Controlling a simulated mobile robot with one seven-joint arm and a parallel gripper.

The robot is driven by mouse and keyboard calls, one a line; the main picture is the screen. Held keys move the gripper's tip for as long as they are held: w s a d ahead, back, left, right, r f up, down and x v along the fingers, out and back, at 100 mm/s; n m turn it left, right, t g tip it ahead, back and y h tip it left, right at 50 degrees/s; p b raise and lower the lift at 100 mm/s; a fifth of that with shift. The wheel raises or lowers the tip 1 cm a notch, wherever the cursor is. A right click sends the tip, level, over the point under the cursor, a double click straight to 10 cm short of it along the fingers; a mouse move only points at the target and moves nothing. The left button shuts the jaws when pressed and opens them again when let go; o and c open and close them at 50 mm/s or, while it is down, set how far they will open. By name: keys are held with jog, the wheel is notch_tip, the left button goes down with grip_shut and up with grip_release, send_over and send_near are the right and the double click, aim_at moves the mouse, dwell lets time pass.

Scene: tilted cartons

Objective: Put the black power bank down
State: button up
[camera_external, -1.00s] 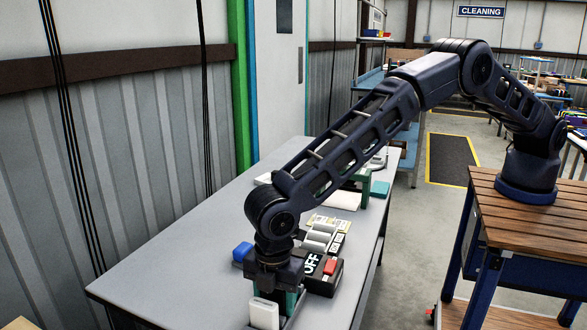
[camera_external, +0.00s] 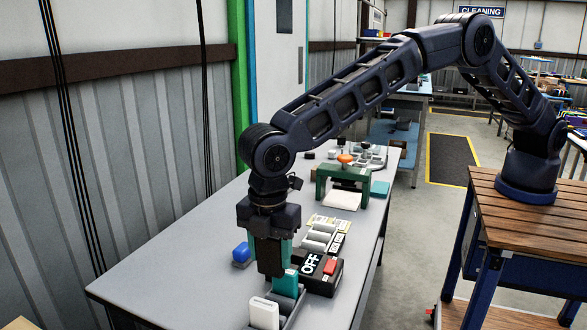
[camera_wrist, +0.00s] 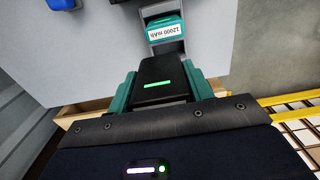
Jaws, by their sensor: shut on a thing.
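My gripper (camera_external: 268,240) points down over the front part of the grey table. Its teal fingers are shut on the black power bank (camera_external: 270,260), which hangs upright between them. In the wrist view the black power bank (camera_wrist: 158,82) shows a green light bar, with a finger on each side. A grey holder (camera_wrist: 163,12) lies just beyond it and holds a teal power bank (camera_wrist: 166,32) marked 12000 mAh. In the external view the teal power bank (camera_external: 287,284) and a white one (camera_external: 264,314) stand in the holder below my gripper.
A black box marked OFF with a red switch (camera_external: 330,267) stands close right of my gripper. A blue object (camera_external: 242,251) is close on the left. The table's left side is clear.

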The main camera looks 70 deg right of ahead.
jog(key=w+d+r, duration=0.4)
jog(key=w+d, duration=0.3)
jog(key=d, duration=0.5)
jog(key=w+d+r, duration=0.5)
jog(key=w+d, duration=0.3)
jog(key=d, duration=0.3)
jog(key=f, duration=2)
jog(key=shift+s, duration=0.2)
jog(key=shift+f, duration=0.1)
jog(key=o, duration=1.1)
notch_tip(320, 180, up, 12)
jog(key=shift+d+r, duration=0.1)
jog(key=shift+r, duration=0.1)
